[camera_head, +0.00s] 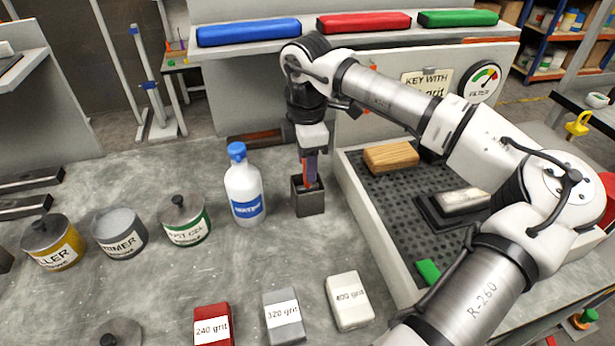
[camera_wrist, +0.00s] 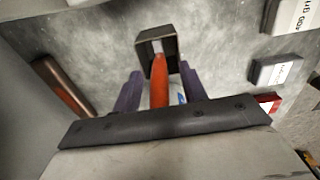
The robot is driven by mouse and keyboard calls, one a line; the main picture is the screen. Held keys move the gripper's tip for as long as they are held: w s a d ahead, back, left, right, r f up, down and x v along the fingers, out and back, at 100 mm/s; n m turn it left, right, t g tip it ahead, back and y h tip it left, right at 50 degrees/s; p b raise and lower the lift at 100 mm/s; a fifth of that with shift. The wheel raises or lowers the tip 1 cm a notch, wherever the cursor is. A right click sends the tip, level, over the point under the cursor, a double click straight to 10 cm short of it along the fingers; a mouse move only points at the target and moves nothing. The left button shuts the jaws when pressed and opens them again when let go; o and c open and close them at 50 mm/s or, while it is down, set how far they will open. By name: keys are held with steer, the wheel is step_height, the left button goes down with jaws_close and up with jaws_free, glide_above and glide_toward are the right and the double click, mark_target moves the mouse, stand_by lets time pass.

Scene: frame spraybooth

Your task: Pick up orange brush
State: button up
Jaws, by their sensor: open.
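The orange brush (camera_wrist: 159,82) stands in a small dark square holder (camera_head: 308,203), its handle sticking up. In the wrist view the holder (camera_wrist: 142,46) is just beyond the fingertips. My gripper (camera_head: 311,168) points down directly over the holder. In the wrist view my gripper (camera_wrist: 160,72) is open, with one purple finger on each side of the orange handle and visible gaps between. In the head view the fingers partly hide the brush. The brush's lower end is hidden inside the holder.
A white bottle with a blue cap (camera_head: 244,188) stands close left of the holder. A perforated tray (camera_head: 390,216) with a raised edge lies right. Several cans stand left, and grit boxes (camera_head: 349,301) lie in front. A shelf (camera_head: 300,43) with coloured bars is behind.

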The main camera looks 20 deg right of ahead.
steer(key=shift+c, duration=0.2)
jaws_close()
steer(key=shift+r, duration=0.15)
step_height(320, 180, up, 20)
steer(key=b, duration=0.3)
stand_by(0.3)
